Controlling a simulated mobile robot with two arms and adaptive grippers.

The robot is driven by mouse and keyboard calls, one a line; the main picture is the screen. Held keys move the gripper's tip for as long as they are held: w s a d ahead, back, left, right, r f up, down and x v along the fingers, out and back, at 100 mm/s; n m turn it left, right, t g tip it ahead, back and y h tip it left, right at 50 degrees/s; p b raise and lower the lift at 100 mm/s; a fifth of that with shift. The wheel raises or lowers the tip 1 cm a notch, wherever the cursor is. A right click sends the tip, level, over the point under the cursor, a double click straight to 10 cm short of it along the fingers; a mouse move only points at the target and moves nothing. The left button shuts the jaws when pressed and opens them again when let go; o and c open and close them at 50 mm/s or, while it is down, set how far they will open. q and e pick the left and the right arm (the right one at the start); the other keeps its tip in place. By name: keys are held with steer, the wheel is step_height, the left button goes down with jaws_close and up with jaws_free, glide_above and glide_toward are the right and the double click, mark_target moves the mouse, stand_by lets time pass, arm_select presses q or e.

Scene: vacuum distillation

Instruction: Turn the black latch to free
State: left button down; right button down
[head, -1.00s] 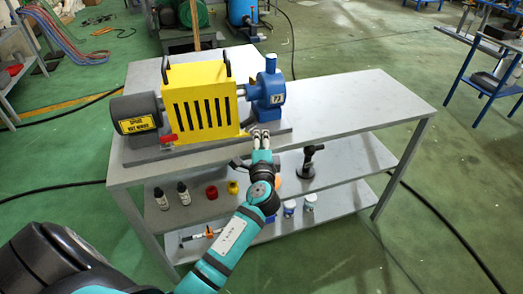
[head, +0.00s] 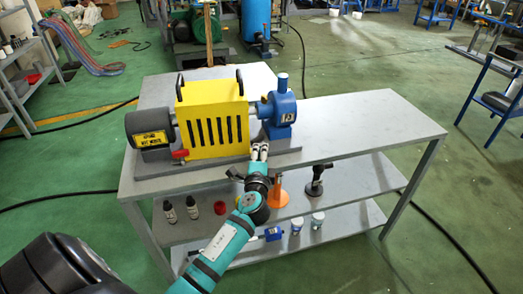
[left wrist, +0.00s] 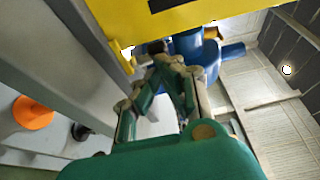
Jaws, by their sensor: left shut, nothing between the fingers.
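A yellow slotted guard (head: 213,122) with two black handles stands on the bench, between a dark grey motor (head: 147,128) and a blue pump (head: 281,112). My left gripper (head: 260,149) is at the bench's front edge, just below the guard's right end and the pump. Its fingers are shut and empty. In the left wrist view the fingertips (left wrist: 172,62) point toward the yellow guard (left wrist: 190,18) and the blue pump (left wrist: 205,55). A small dark piece shows at the fingertips; I cannot tell whether it is the black latch or whether they touch. My right gripper is not in view.
The grey bench (head: 365,125) is clear on the right. Bottles, a red cap (head: 220,208), an orange cone-like part (head: 277,194) and a black stand (head: 316,180) are on the lower shelf.

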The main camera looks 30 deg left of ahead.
arm_select(q)
steer(key=shift+a+r, duration=0.1)
steer(key=shift+a, duration=0.1)
steer(key=shift+s+a+m+t+h+p, duration=0.15)
steer(key=shift+a+m+t+h+p, duration=0.25)
steer(key=shift+m+h, duration=0.3)
steer(key=shift+s+a+m+t+h+p, duration=0.15)
steer(key=shift+m+t+h+p, duration=0.3)
steer(key=shift+h, duration=0.45)
steer(key=shift+s+a+m+h, duration=0.1)
steer(key=shift+a+m+h, duration=0.2)
steer(key=shift+m+h, duration=0.7)
steer(key=shift+n, duration=0.25)
steer(key=shift+a, duration=0.25)
steer(key=shift+s, duration=0.15)
